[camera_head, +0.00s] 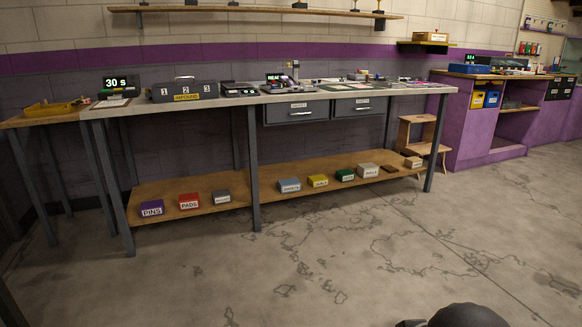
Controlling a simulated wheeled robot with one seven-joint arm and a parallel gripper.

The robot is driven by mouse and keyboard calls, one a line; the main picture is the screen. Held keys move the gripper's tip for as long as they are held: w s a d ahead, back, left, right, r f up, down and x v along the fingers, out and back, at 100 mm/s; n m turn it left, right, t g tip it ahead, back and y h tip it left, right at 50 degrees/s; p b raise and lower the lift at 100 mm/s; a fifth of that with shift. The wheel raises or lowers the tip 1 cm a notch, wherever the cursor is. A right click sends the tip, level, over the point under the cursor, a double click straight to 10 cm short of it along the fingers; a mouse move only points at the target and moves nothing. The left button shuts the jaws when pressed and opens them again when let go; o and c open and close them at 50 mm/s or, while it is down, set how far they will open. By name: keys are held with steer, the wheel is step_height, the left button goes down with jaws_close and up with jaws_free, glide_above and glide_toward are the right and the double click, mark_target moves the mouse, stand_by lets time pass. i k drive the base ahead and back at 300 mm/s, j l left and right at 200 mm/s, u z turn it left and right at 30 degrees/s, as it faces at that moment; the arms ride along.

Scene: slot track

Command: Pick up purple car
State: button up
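I cannot make out a purple car in the head view. Many small things stand on the long grey workbench (425,89), too small and far off to tell apart. My gripper is not in view. A dark rounded part of my own body shows at the bottom right edge.
A grey box (184,92) marked 1, 2, 3 and a timer display (121,83) reading 30 s stand on the bench. Several labelled boxes, including a purple one (152,208), lie on its lower shelf. A wooden step stool (418,135) and purple counter (490,140) stand right. The floor in front is clear.

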mark_target(287, 81)
steer(key=i, duration=2.5)
